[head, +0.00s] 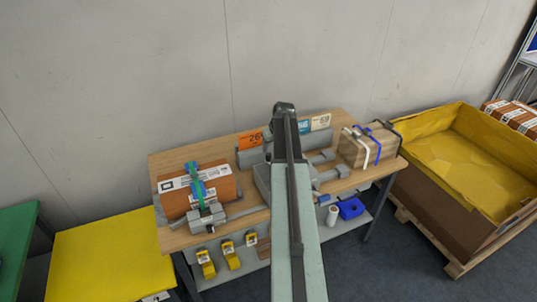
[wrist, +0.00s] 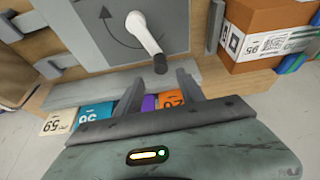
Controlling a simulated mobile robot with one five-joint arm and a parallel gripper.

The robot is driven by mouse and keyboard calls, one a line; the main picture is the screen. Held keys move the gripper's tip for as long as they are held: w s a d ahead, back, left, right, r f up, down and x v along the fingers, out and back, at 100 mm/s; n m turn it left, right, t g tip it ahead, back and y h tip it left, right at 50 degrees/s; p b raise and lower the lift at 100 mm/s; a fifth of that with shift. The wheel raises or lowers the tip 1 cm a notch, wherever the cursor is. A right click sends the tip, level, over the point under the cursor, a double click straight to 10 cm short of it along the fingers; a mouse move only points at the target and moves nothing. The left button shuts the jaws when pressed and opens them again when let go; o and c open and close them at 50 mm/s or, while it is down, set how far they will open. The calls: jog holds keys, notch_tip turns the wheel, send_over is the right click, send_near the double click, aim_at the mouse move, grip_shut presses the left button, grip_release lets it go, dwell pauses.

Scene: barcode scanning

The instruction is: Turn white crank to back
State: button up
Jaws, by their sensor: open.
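The white crank (wrist: 146,33) sits on a grey panel (wrist: 90,30) printed with a curved arrow. Its arm slants down and right in the wrist view and ends in a dark knob (wrist: 160,63). My gripper (wrist: 160,84) is open, with one finger on each side just below the knob. The knob lies near the gap between the fingertips; I cannot tell whether anything touches. In the head view my arm hides the crank and gripper.
A wooden table (head: 172,239) holds a strapped brown box (head: 215,190) at left and a wooden box (head: 357,150) at right. Coloured number tags (wrist: 95,115) lie beneath my gripper in the wrist view. A yellow-lined crate (head: 415,135) stands right.

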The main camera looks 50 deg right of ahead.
aim_at(269, 154)
jog(key=b+x, duration=0.6)
jog(key=x, duration=0.1)
jog(key=shift+f+b, duration=0.4)
jog(key=shift+r, duration=0.15)
jog(key=shift+c, duration=0.4)
grip_shut()
dwell(0.4)
